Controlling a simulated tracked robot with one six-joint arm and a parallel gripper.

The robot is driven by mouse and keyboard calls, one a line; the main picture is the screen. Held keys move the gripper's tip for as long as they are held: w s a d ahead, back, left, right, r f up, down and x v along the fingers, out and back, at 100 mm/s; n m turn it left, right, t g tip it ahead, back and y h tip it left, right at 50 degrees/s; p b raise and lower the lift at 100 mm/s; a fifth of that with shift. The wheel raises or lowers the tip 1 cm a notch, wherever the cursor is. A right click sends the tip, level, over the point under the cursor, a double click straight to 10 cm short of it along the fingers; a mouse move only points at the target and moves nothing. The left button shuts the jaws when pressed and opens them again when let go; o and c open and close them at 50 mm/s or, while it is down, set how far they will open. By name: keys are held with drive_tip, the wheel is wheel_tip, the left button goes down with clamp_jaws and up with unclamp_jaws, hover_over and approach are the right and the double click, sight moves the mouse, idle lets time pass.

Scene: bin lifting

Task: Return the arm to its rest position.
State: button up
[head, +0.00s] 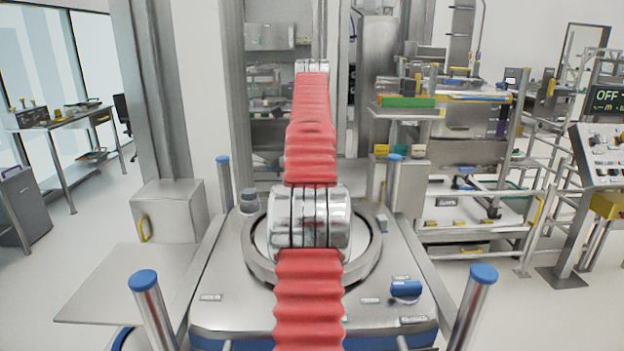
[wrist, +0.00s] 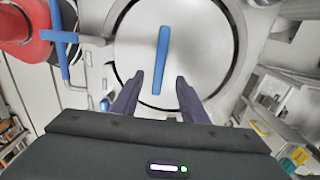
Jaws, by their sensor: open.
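My gripper (wrist: 160,76) shows in the wrist view with its two dark fingers apart and nothing held between them. A blue bar handle (wrist: 162,55) lies across a round metal lid (wrist: 205,50) in front of it. The lower end of the handle appears between the fingertips in the picture; I cannot tell how far away it is, and no contact shows. In the head view my red-sleeved arm (head: 310,150) reaches straight forward and up the middle of the picture. My gripper is hidden there.
In the head view a round metal ring (head: 262,262) on a steel platform surrounds the arm, with blue-capped posts (head: 150,300) at its corners. A steel cart (head: 470,205) and a control panel (head: 602,150) stand right. A side table (head: 65,118) stands left. The left floor is mostly clear.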

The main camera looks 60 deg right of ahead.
drive_tip(key=shift+w, duration=0.1)
idle(0.4)
drive_tip(key=w+a+r+n+t+h, duration=0.1)
drive_tip(key=w+a+n, duration=0.35)
drive_tip(key=a, duration=0.35)
drive_tip(key=w+a+r+n, duration=0.2)
drive_tip(key=w+a+n, duration=0.1)
drive_tip(key=w+a, duration=0.35)
drive_tip(key=w+a+f+n+t, duration=0.15)
drive_tip(key=a+n, duration=0.55)
drive_tip(key=a, duration=1)
drive_tip(key=s+a+f+n+t, duration=0.1)
drive_tip(key=s+a+f+n, duration=0.3)
drive_tip(key=a, duration=0.4)
drive_tip(key=s+a+f+n+t, duration=0.1)
drive_tip(key=s+a+f+n, duration=0.2)
drive_tip(key=a+f+n, duration=0.3)
drive_tip(key=s+a+f+n+t+y, duration=0.1)
drive_tip(key=s+a+f+n, duration=0.3)
drive_tip(key=a, duration=0.8)
drive_tip(key=shift+s+f+n, duration=0.35)
drive_tip(key=shift+f+n, duration=0.4)
drive_tip(key=shift+n, duration=0.3)
drive_tip(key=shift+c, duration=0.6)
